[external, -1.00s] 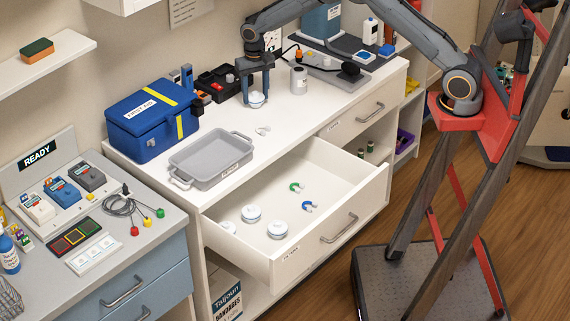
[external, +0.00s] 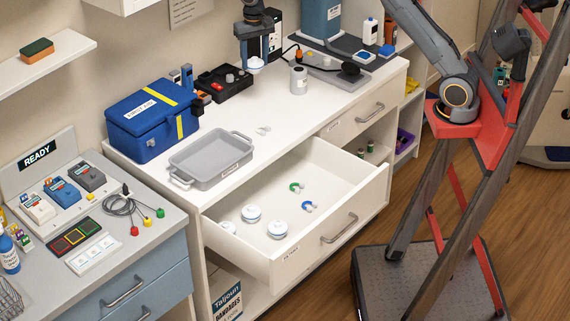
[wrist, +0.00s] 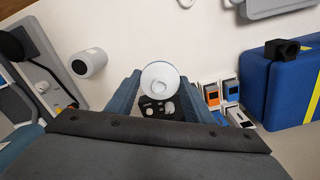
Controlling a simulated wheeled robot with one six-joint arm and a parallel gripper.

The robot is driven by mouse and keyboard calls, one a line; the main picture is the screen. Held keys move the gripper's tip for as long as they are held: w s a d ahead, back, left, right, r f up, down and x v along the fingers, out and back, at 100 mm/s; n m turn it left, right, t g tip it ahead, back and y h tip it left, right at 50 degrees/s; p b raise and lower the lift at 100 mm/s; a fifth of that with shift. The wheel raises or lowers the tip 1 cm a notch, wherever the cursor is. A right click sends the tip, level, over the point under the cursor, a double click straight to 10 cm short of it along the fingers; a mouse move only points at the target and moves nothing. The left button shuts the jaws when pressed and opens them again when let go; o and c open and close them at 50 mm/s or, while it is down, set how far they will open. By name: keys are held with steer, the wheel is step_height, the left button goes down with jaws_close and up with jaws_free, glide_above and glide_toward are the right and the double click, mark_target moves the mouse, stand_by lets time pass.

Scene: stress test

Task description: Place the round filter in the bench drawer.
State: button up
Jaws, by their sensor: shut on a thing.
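My gripper (external: 254,58) is shut on a white round filter (external: 254,68) and holds it above the back of the white bench. In the wrist view the filter (wrist: 160,78) sits between the two blue fingers. The bench drawer (external: 340,185) is pulled open below and in front. Inside it, several similar white round filters (external: 278,229) lie towards the left. A green clip-like piece (external: 295,187) and a blue one (external: 308,206) lie near its middle.
A grey tray (external: 212,160) and a blue first aid box (external: 150,120) stand on the bench's left. A black tray (external: 224,82) is near the gripper, and a white cylinder (external: 298,80) is to its right. A small clear piece (external: 263,130) lies behind the drawer.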

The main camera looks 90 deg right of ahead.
steer(key=w+a+n+b, duration=0.1)
steer(key=w+a, duration=0.3)
steer(key=a, duration=1)
steer(key=w+a+b, duration=0.1)
steer(key=w+a, duration=0.2)
steer(key=a, duration=1.1)
steer(key=s+a+n+b, duration=0.1)
steer(key=s+a+b, duration=0.15)
steer(key=a, duration=2.25)
steer(key=f+p, duration=0.1)
steer(key=f, duration=0.9)
steer(key=f+p, duration=0.1)
steer(key=f, duration=0.9)
steer(key=f+p, duration=0.1)
steer(key=f, duration=1)
steer(key=shift+s+a, duration=0.3)
steer(key=shift+s, duration=0.1)
steer(key=shift+f, duration=0.15)
steer(key=o, duration=1)
